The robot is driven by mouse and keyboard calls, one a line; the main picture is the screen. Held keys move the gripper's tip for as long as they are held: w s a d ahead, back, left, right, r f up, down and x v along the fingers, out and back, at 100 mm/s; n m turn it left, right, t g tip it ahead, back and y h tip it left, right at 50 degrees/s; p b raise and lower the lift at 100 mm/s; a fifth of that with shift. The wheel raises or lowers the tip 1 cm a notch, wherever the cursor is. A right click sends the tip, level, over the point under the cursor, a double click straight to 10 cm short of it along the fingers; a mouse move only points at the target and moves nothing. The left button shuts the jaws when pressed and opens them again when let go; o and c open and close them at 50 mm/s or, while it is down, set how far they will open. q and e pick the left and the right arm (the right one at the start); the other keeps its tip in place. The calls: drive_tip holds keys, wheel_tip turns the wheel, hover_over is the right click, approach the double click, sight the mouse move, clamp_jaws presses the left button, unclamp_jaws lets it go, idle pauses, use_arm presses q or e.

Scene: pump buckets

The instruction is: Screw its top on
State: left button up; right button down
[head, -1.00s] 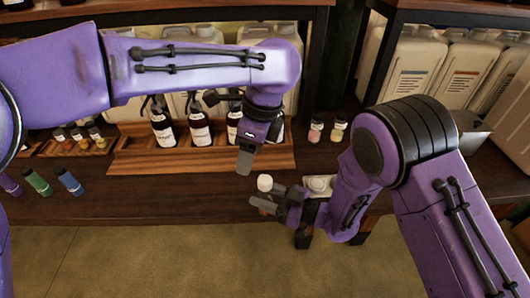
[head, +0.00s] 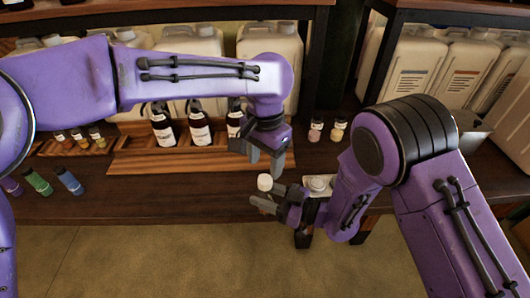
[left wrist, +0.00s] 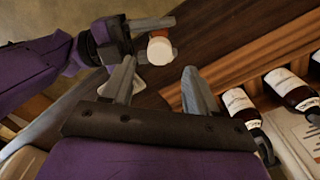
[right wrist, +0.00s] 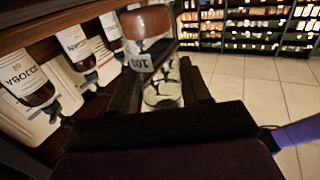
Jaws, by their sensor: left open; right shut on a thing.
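A small bottle with a white top (head: 265,183) is held upright at the table's front edge. My right gripper (head: 264,199) is shut on it. In the left wrist view the white top (left wrist: 160,50) sits over an orange-brown body. In the right wrist view the clear-and-brown bottle (right wrist: 160,85) with a small label stands between the fingers. I cannot tell how tightly the top sits. My left gripper (head: 264,162) is open and empty, fingers pointing down, a little above the top and apart from it.
Dark pump bottles (head: 199,128) stand in a wooden rack (head: 200,160) behind. Two small bottles (head: 316,129) stand to its right. A small white-topped item (head: 319,183) is beside my right gripper. White canisters (head: 408,72) fill the shelves.

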sight(265, 178)
use_arm(q)
wheel_tip(265, 178, down, 6)
idle(0.4)
clamp_jaws()
drive_tip(key=shift+m, duration=0.6)
drive_tip(key=shift+o, duration=0.7)
unclamp_jaws()
wheel_tip(265, 178, up, 12)
